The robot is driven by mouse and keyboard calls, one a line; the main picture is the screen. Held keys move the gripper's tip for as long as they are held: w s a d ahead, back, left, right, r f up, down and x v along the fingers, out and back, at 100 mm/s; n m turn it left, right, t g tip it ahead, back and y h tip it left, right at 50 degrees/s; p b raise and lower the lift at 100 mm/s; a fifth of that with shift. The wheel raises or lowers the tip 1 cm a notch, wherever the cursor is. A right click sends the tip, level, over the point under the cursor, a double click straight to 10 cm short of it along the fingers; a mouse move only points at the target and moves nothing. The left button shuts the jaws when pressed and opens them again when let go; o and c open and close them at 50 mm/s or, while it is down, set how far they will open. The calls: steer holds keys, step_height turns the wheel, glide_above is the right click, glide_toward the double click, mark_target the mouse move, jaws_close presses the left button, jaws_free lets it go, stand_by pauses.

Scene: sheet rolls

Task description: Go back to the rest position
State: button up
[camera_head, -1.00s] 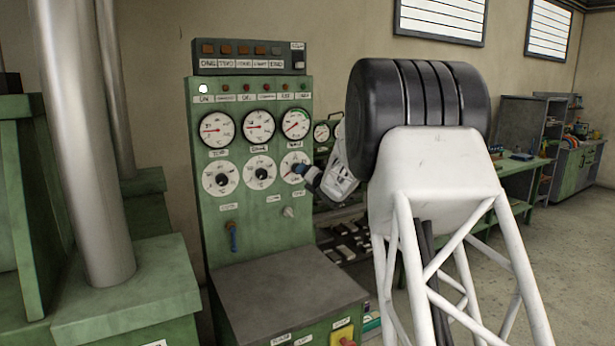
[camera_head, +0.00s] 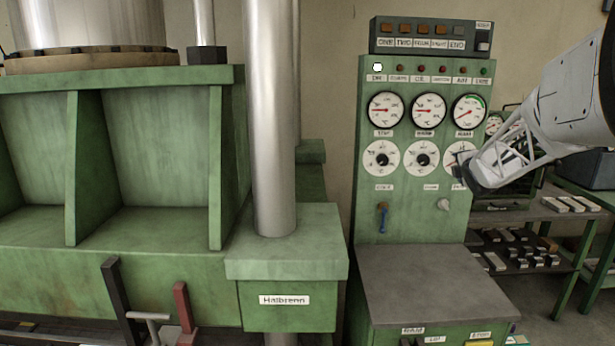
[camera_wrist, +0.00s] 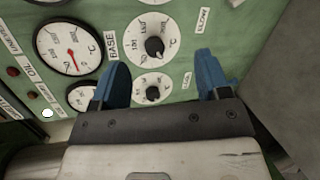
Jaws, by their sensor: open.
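My gripper reaches in from the right in the head view, in front of the right dial of the lower row (camera_head: 452,156) and covering part of it. In the wrist view my gripper (camera_wrist: 162,78) shows two blue fingers spread apart with nothing between them. Beyond the fingers are a black-knobbed dial (camera_wrist: 154,47), a smaller knobbed dial (camera_wrist: 152,90) and a red-needle gauge (camera_wrist: 70,45) on the green panel. The fingers look apart from the knobs, but the exact gap cannot be told.
A steel column (camera_head: 270,120) and a green press frame (camera_head: 140,285) stand left. A shelf with small blocks (camera_head: 520,250) stands behind, right.

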steer(key=s+a+f+m+g+y, duration=0.1)
steer(key=s+a+f+m+g, duration=0.2)
steer(key=s, duration=1.4)
steer(key=s+a+f+m+g, duration=0.4)
steer(key=s+a+m, duration=0.6)
steer(key=s+a, duration=0.5)
steer(key=s+a+f+m+g+y, duration=0.1)
steer(key=s+a+f+m+g, duration=0.3)
steer(key=s, duration=1.7)
steer(key=a+m+g, duration=0.1)
steer(key=a+m, duration=0.1)
steer(key=a, duration=0.3)
steer(key=shift+s+a+m+g+y, duration=0.2)
steer(key=shift+s+m+g+y, duration=0.05)
steer(key=shift+m+g+y, duration=0.05)
steer(key=shift+f, duration=0.1)
